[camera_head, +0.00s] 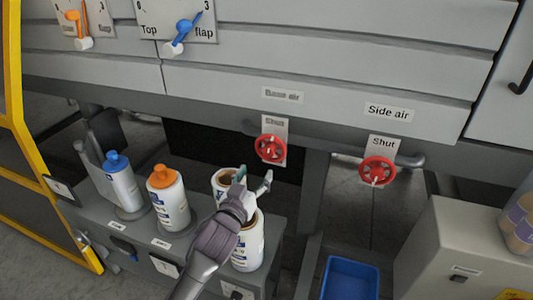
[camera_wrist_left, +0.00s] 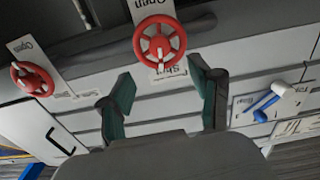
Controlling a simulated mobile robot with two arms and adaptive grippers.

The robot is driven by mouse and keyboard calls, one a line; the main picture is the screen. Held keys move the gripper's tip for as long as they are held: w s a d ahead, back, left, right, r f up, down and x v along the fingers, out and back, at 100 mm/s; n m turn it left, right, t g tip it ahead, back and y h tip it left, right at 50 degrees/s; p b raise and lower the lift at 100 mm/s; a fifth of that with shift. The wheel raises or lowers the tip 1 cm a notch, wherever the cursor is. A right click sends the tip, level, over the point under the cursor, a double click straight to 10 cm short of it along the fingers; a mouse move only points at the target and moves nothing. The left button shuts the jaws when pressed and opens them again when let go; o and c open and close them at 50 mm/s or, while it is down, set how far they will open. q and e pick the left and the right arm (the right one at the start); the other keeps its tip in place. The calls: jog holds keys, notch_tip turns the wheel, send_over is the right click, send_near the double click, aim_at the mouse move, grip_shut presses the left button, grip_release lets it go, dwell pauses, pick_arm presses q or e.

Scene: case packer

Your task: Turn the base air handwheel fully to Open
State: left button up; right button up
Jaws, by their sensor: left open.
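The base air handwheel (camera_head: 270,149) is a red spoked wheel under the "Base air" label (camera_head: 283,95). A plate behind it reads "Shut" above the wheel. In the left wrist view the same handwheel (camera_wrist_left: 160,43) appears ahead, with "Open" and "Shut" at opposite ends of its plate. My left gripper (camera_head: 254,178) is open and empty, a little below and left of the wheel in the head view. In the left wrist view its teal fingers (camera_wrist_left: 161,72) stand apart, pointing toward the wheel, with no visible contact. My right gripper is not in view.
The side air handwheel (camera_head: 377,171) is to the right. Bottles with blue (camera_head: 117,163) and orange (camera_head: 162,177) caps stand on a grey shelf, with more containers behind my left gripper. A blue bin (camera_head: 349,279) and a grey cabinet (camera_head: 462,250) are lower right.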

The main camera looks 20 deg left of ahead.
aim_at(268, 152)
pick_arm(q)
jog(key=w+p, duration=0.1)
jog(key=w, duration=0.8)
jog(key=shift+w+d, duration=0.15)
jog(key=shift+w, duration=0.1)
jog(key=c, duration=1.1)
